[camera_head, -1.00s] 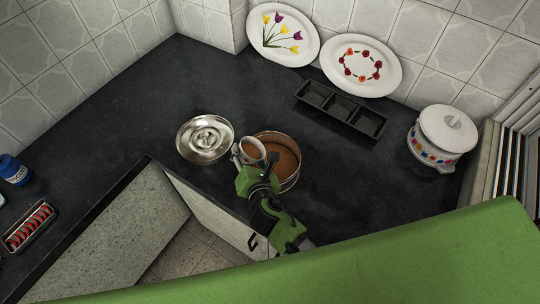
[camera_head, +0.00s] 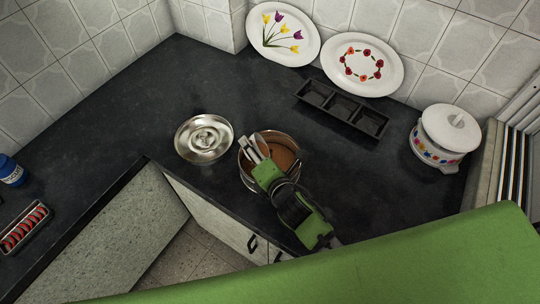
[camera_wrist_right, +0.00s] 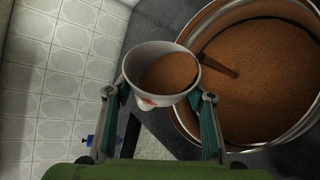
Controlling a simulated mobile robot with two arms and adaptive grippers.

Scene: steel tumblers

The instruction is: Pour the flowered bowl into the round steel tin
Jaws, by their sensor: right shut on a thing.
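My right gripper (camera_head: 258,152) is shut on the flowered bowl (camera_head: 263,143), holding it over the left part of the round steel tin (camera_head: 246,181). The white bowl also shows between the fingers in the right wrist view (camera_wrist_right: 155,99), with a red spot on its side and brown grainy contents inside. It looks tilted towards the tin. The tin (camera_wrist_right: 187,122) is open and holds the same brown stuff. A dark brown strip (camera_wrist_right: 221,65) lies across the tin beside the bowl's rim; I cannot tell what it is. My left gripper is not in view.
A steel lid (camera_head: 203,138) lies on the dark counter left of the tin. A black three-part tray (camera_head: 342,108) is behind, and a white lidded pot (camera_head: 437,150) is at right. Two plates (camera_head: 284,31) lean on the wall. The counter right of the tin is clear.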

